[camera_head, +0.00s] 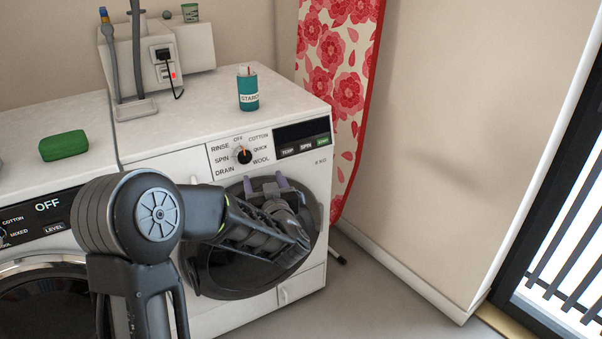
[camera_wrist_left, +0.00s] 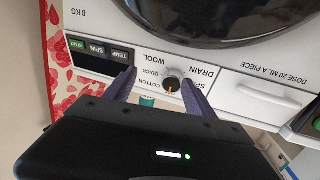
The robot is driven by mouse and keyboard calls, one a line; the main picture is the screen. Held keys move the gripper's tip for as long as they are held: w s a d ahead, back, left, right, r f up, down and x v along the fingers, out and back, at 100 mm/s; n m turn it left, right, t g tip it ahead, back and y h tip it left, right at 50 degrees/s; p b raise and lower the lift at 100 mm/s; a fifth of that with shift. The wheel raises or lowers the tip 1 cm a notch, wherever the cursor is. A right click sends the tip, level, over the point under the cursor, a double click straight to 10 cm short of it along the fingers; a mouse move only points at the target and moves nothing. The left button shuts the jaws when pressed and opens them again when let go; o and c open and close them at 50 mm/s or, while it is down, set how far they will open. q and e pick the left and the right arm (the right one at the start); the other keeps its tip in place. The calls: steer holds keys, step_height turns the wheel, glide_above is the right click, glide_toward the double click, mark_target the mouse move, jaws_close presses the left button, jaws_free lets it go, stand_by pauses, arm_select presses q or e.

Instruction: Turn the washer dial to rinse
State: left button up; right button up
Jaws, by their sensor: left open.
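The washer dial (camera_head: 243,156) is a small black knob on the white panel of the right washer. Its orange mark points up, towards OFF; RINSE is printed to the upper left of the knob. In the left wrist view the panel appears upside down, and the dial (camera_wrist_left: 173,84) shows between my two fingers, nearer the right one. My left gripper (camera_head: 265,184) is open and empty, with its purple fingertips in front of the round door, just below the dial in the head view. It also shows in the wrist view (camera_wrist_left: 159,77). I see no contact with the dial.
A teal starch bottle (camera_head: 248,92) stands on the right washer. A green bar (camera_head: 64,146) lies on the left machine, whose display reads OFF. A red floral ironing board (camera_head: 340,70) leans beside the washer. The floor to the right is clear.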

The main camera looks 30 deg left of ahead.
mark_target(245, 158)
arm_select(q)
steer(key=shift+s+a+r+g+y, duration=0.2)
steer(key=shift+s+a+r+y, duration=0.25)
steer(key=shift+r+y, duration=0.15)
steer(key=shift+s+a+r+g+y, duration=0.2)
steer(key=shift+s+a+r+y, duration=0.1)
steer(key=shift+a+r+y, duration=0.25)
steer(key=shift+d+r, duration=0.1)
steer(key=shift+d, duration=0.1)
steer(key=shift+w+a, duration=0.1)
steer(key=b+x, duration=0.1)
steer(key=x, duration=0.6)
steer(key=shift+w+a, duration=0.2)
steer(key=shift+a, duration=0.05)
steer(key=c, duration=1.4)
